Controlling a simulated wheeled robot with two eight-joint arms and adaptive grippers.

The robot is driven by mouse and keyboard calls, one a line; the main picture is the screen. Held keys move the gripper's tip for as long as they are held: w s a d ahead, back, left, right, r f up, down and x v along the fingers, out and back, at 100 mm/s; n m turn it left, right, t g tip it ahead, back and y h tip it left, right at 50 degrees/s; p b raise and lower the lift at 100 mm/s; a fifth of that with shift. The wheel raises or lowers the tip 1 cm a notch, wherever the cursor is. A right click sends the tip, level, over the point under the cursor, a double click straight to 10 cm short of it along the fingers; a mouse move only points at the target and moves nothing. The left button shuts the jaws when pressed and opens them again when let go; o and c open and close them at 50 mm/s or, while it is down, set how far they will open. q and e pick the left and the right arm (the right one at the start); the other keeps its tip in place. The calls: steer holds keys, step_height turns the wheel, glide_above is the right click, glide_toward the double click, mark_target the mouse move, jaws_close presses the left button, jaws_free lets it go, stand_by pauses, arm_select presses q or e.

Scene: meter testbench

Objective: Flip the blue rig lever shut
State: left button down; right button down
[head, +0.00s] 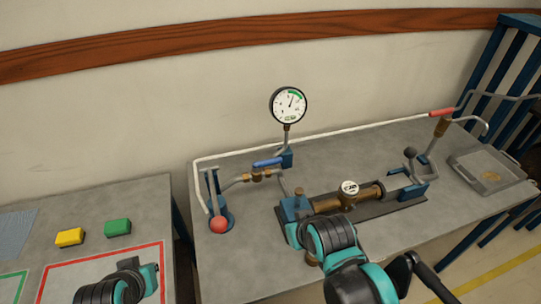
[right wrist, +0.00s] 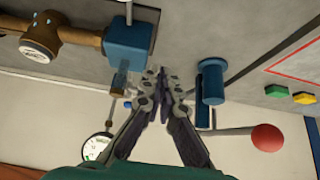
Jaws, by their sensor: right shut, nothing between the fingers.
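The blue lever (head: 268,162) lies roughly level on top of a brass valve (head: 257,175) in the pipe run, left of the clamped brass meter (head: 340,199). In the right wrist view, my right gripper (right wrist: 160,75) is shut and empty, its fingertips between a blue block (right wrist: 128,45) and a blue post (right wrist: 210,82). The lever is not clearly made out there, partly behind the fingers. In the head view, my right arm covers the front of the bench and its fingers are hidden. Only part of my left arm shows at lower left, without its fingers.
A red-ball lever (head: 218,224) stands at the bench's left, also in the right wrist view (right wrist: 268,138). A pressure gauge (head: 288,103) rises behind the blue lever. A black-knobbed clamp lever (head: 410,153) and a tray (head: 487,170) are to the right. Yellow (head: 69,237) and green (head: 117,227) blocks lie left.

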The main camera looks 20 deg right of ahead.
steer(key=w+r+p, duration=0.4)
steer(key=w+r, duration=0.2)
steer(key=r, duration=0.1)
step_height(320, 180, up, 3)
steer(key=g+p, duration=0.3)
steer(key=p, duration=0.9)
glide_above(268, 165)
steer(key=w+d, duration=0.3)
steer(key=shift+s+a+f, duration=0.1)
steer(key=shift+a+f, duration=0.05)
step_height(268, 165, down, 11)
steer(key=shift+b, duration=0.45)
steer(key=shift+f, duration=0.1)
